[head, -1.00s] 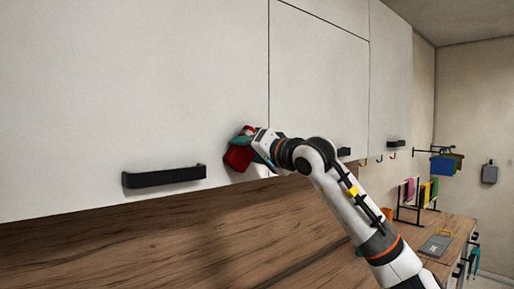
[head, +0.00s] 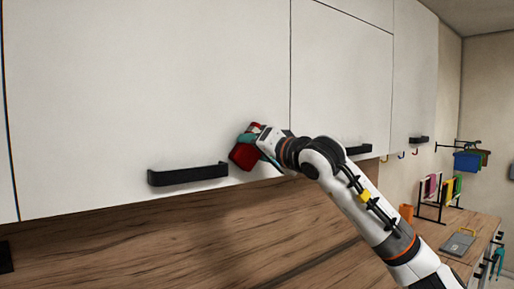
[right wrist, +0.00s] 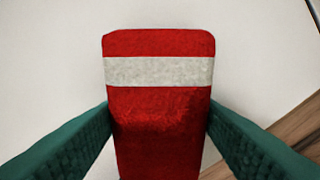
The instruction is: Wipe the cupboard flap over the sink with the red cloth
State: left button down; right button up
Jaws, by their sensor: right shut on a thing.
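The red cloth (head: 243,157) is held against or very close to the lower right part of a large white cupboard flap (head: 150,90). In the right wrist view the cloth (right wrist: 158,125) is red with a pale band, and the white panel is behind it. My right gripper (head: 250,143) is shut on the cloth, with a teal finger on each side of it in the wrist view. Contact with the panel cannot be made out for certain. The black bar handle (head: 188,174) is left of the cloth. The sink and my left gripper are not in view.
More white cupboard fronts (head: 342,80) are to the right, with black handles (head: 358,150) and small hooks below. The wood splashback (head: 190,235) runs underneath. A rack with coloured cloths (head: 440,190) and a grey board (head: 458,243) are on the worktop at right.

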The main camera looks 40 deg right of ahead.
jog(key=shift+d, duration=3.65)
jog(key=a+p, duration=0.1)
jog(key=a, duration=0.6)
jog(key=shift+a, duration=0.3)
jog(key=shift+s+f+b, duration=0.2)
jog(key=shift+s+b, duration=0.4)
jog(key=shift+s, duration=0.3)
jog(key=shift+s+a+r+b, duration=0.15)
jog(key=shift+s+b, duration=0.3)
jog(key=shift+s, duration=0.6)
jog(key=shift+s+a+b, duration=0.1)
jog(key=shift+s+b, duration=0.3)
jog(key=shift+s, duration=0.65)
